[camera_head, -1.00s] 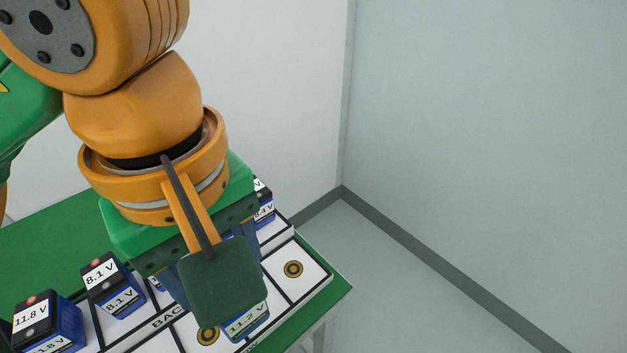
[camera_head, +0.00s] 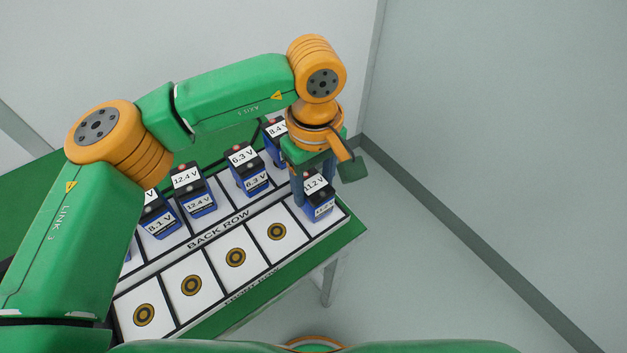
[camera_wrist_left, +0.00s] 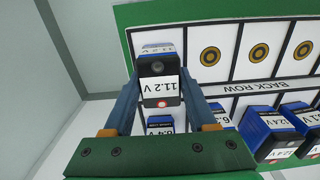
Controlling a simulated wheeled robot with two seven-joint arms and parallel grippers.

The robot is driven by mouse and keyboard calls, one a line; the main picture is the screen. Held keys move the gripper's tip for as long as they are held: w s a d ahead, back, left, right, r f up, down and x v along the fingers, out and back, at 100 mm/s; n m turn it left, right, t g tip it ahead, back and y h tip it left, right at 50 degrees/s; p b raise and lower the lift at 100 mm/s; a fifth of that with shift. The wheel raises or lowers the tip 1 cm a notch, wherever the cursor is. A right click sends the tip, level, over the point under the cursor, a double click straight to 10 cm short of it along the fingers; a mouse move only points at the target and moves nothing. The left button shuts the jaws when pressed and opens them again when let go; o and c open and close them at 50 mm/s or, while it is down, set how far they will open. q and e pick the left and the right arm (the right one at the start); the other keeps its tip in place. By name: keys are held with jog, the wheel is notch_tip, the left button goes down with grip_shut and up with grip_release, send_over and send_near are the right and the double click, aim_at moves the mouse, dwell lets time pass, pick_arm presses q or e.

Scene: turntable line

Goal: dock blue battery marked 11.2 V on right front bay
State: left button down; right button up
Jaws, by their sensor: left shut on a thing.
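The blue battery marked 11.2 V (camera_head: 320,208) has a black top and a white label. It is upright at the right front bay, the right end of the front row, and hides that bay's ring mark. I cannot tell whether it rests on the bay or hangs just above it. My left gripper (camera_head: 314,185) points down and is shut on this battery. In the left wrist view the battery (camera_wrist_left: 160,88) sits between the two blue fingers. My right gripper is not in view.
The back row holds several batteries, among them 8.4 V (camera_head: 277,130), 6.3 V (camera_head: 246,170) and 12.4 V (camera_head: 193,190). The other front bays show bare ring marks, such as the neighbouring bay (camera_head: 277,231). The green table's edge (camera_head: 345,240) lies close on the right.

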aim_at(314, 184)
pick_arm(q)
jog(key=shift+f, duration=0.15)
jog(key=shift+c, duration=1)
grip_release()
jog(key=shift+r, duration=0.4)
notch_tip(314, 184, up, 12)
jog(key=p, duration=0.1)
jog(key=shift+f, duration=0.15)
